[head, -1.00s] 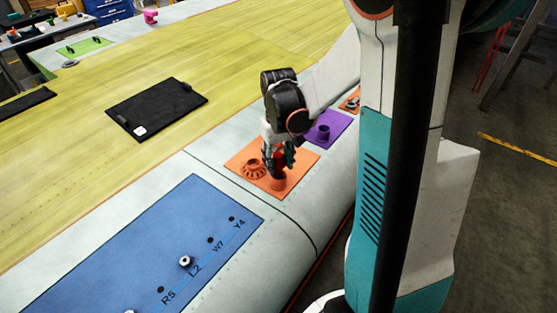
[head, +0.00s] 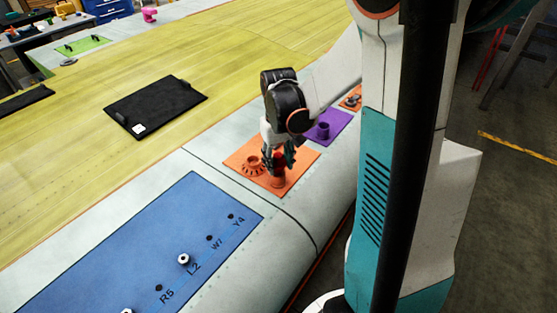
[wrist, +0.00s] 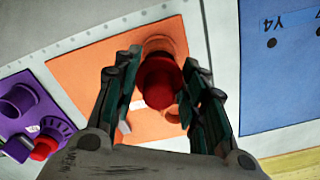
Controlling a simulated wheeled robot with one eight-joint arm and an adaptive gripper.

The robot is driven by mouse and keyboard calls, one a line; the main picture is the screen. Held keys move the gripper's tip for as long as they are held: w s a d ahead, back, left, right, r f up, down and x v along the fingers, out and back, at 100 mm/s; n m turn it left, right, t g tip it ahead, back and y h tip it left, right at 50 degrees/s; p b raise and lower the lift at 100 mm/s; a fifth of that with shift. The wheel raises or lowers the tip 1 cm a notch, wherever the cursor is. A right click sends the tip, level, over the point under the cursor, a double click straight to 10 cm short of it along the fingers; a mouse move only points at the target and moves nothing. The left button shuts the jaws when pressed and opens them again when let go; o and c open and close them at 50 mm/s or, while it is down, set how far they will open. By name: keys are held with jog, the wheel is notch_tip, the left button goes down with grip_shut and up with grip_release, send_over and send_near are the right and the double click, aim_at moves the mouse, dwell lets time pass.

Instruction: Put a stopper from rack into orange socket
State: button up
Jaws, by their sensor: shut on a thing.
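My gripper (wrist: 160,95) is shut on a red stopper (wrist: 160,82), which lies between its two fingers in the wrist view. The orange socket (wrist: 165,46) is a round upright cylinder right by the stopper, partly covered by it. In the head view my gripper (head: 278,157) is pointed down at the orange socket (head: 279,181) on the orange plate (head: 303,162). I cannot tell whether the stopper's lower end is inside the socket or just above it. A slotted orange ring (head: 252,167) stands to the left on the same plate.
A purple plate (head: 338,120) with its own purple socket (head: 323,131) is behind, to the right. In the wrist view another red stopper (wrist: 43,148) shows there. A blue labelled panel (head: 150,250) is at the front left, and a black mat (head: 160,105) lies farther back.

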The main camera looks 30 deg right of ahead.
jog(key=shift+f+b, duration=1)
jog(key=shift+f, duration=0.25)
dwell(0.3)
jog(key=o, duration=1.1)
jog(key=shift+r, duration=0.1)
notch_tip(320, 180, up, 12)
jog(key=shift+f, duration=0.1)
